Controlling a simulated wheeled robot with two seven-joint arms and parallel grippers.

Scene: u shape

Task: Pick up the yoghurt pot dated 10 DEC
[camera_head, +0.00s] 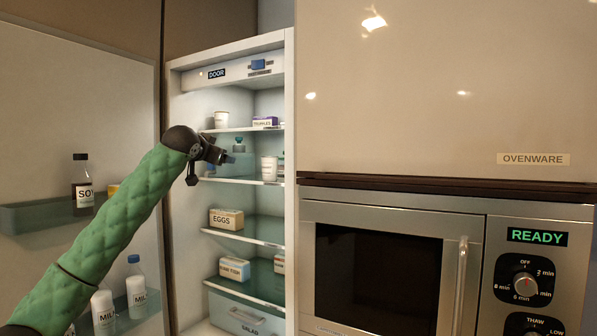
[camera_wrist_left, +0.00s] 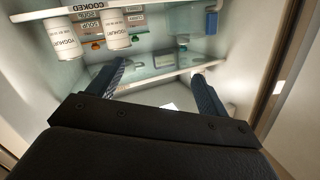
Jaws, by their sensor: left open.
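In the left wrist view, two white yoghurt pots stand side by side at the upper left: a left pot (camera_wrist_left: 62,38) and a right pot (camera_wrist_left: 115,29). Both read YOGHURT, but the small print under it is too small to read, so I cannot tell which is dated 10 DEC. In the head view, one white pot (camera_head: 221,119) stands on the upper fridge shelf and another (camera_head: 269,166) on the shelf below. My left gripper (camera_wrist_left: 158,72) is open and empty, its fingers apart from the pots; it also shows before the fridge in the head view (camera_head: 223,157). My right gripper is out of view.
The open fridge holds a truffles box (camera_head: 265,122), an eggs box (camera_head: 226,219) and a salad drawer (camera_head: 240,315). Its door at left carries a soy bottle (camera_head: 82,186) and milk bottles (camera_head: 137,284). A microwave (camera_head: 380,265) is at right. A COOKED label (camera_wrist_left: 87,6) marks a shelf edge.

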